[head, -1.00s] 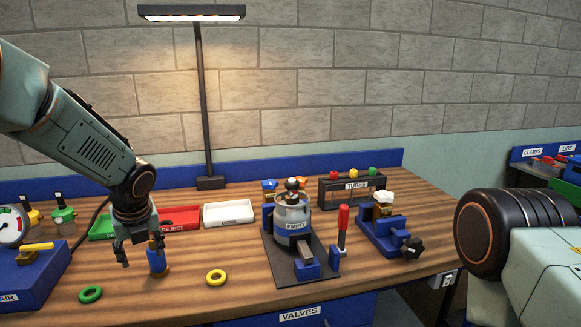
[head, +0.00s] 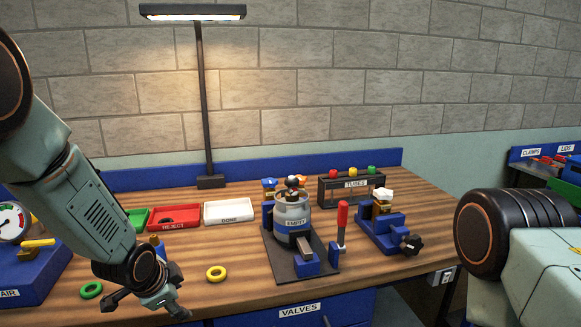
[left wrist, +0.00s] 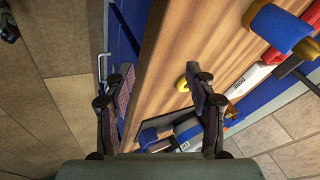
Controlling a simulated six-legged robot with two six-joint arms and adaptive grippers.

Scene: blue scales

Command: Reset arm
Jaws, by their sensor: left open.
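My left gripper (head: 148,303) is open and empty, low at the front edge of the workbench in the head view. In the left wrist view its two fingers (left wrist: 160,95) are spread apart with bench edge and wood between them. My left arm (head: 85,205) comes down from the upper left. A blue cylinder with an orange end stands on the bench mostly hidden behind the arm in the head view; it shows at the upper right of the left wrist view (left wrist: 280,28). My right arm is at the right edge; its gripper is out of view.
A green ring (head: 91,289) and a yellow ring (head: 216,273) lie near the bench front. A grey EMPTY canister (head: 292,212) stands in a fixture beside a red-handled lever (head: 342,220). REJECT (head: 174,219) and DONE (head: 229,213) trays stand behind. A blue AIR box (head: 35,270) is at left.

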